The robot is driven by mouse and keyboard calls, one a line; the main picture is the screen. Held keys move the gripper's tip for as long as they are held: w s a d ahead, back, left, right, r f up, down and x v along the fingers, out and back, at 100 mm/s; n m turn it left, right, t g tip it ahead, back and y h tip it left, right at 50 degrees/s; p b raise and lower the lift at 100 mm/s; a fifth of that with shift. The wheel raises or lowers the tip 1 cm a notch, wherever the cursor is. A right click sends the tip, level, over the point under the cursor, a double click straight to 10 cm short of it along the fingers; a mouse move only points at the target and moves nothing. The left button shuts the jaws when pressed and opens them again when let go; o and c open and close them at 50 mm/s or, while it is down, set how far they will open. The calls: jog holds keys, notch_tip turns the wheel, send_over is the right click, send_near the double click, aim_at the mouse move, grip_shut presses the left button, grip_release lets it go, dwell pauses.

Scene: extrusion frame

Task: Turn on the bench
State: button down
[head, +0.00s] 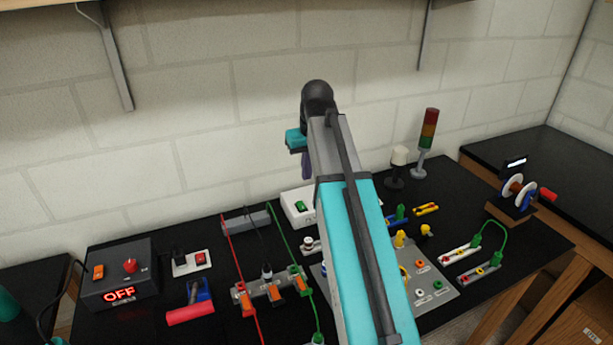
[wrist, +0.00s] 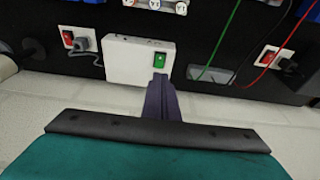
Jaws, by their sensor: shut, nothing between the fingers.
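A white box with a green rocker switch (head: 300,206) stands at the back of the black bench (head: 398,153), partly hidden by my arm in the head view. In the wrist view the white box (wrist: 122,63) shows its green switch (wrist: 160,60) at one end. My gripper (wrist: 160,76) is shut and empty, its dark fingertips just beside the green switch in that view; I cannot tell whether they touch. In the head view my gripper (head: 307,178) hangs above the back of the box. A black control box (head: 130,259) at the left shows a red OFF display (head: 119,294).
A white socket with a red switch (head: 201,258) and black plug lies right of the control box. Red and green cables cross the bench. A stack light (head: 428,135) and a dark post with a white top (head: 398,165) stand at the back right. A wall rises close behind.

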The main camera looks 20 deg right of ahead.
aim_at(300, 202)
jog(key=shift+w+d+f+b, duration=0.15)
jog(key=shift+w+b, duration=0.35)
jog(key=shift+b, duration=2.15)
jog(key=shift+w+t+b, duration=0.2)
jog(key=shift+t+b, duration=0.1)
jog(key=shift+b, duration=0.95)
jog(key=shift+r+b, duration=0.35)
jog(key=shift+b, duration=0.05)
jog(key=shift+f, duration=0.1)
jog(key=shift+p+x, duration=1.55)
jog(key=shift+x, duration=5.4)
